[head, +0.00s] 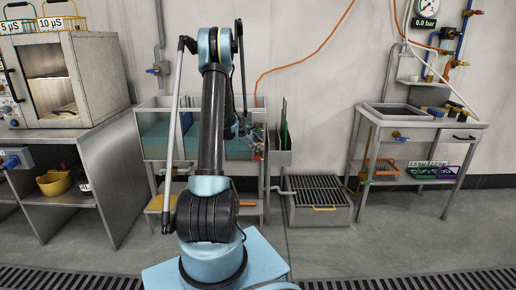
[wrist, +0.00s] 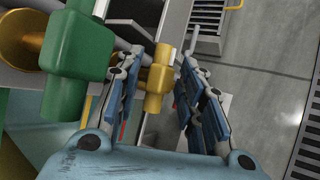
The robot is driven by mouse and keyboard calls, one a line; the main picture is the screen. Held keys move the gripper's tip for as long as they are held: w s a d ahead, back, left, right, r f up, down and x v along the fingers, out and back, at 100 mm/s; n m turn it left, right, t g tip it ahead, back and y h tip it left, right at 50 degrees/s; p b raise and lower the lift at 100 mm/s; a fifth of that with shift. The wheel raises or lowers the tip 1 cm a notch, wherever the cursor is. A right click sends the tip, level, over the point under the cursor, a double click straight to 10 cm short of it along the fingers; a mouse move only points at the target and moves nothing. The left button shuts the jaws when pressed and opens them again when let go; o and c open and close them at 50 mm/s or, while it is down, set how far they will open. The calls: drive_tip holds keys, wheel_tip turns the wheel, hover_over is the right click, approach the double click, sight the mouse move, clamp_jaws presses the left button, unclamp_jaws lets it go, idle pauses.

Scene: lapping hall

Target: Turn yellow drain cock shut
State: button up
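In the wrist view a yellow cock (wrist: 158,82) with a short blocky body shows between the two fingers of my gripper (wrist: 163,62). The fingers are apart, one on each side of it, with a visible gap to the right finger. I cannot tell whether the left finger touches it. In the head view my gripper (head: 249,140) is at the right end of the blue-filled tank (head: 154,140), partly behind my arm. The yellow cock is too small or hidden to make out there.
A large green fitting (wrist: 78,48) and a brass round part (wrist: 20,45) sit close left of my gripper in the wrist view. A floor grate box (head: 318,198) with a yellow handle stands right of the tank. A sink table (head: 440,120) stands farther right. Open floor lies between.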

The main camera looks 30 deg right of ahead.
drive_tip(key=v, duration=1.1)
drive_tip(key=w+a+f+g+h, duration=0.4)
drive_tip(key=w+f+g+h, duration=0.35)
drive_tip(key=w+g, duration=0.3)
drive_tip(key=shift+m+g+y, duration=0.35)
drive_tip(key=shift+m+y, duration=0.05)
drive_tip(key=shift+y, duration=0.15)
drive_tip(key=x, duration=1.8)
drive_tip(key=shift+s+a+f, duration=0.2)
drive_tip(key=shift+s+f, duration=0.1)
drive_tip(key=shift+f, duration=0.1)
clamp_jaws()
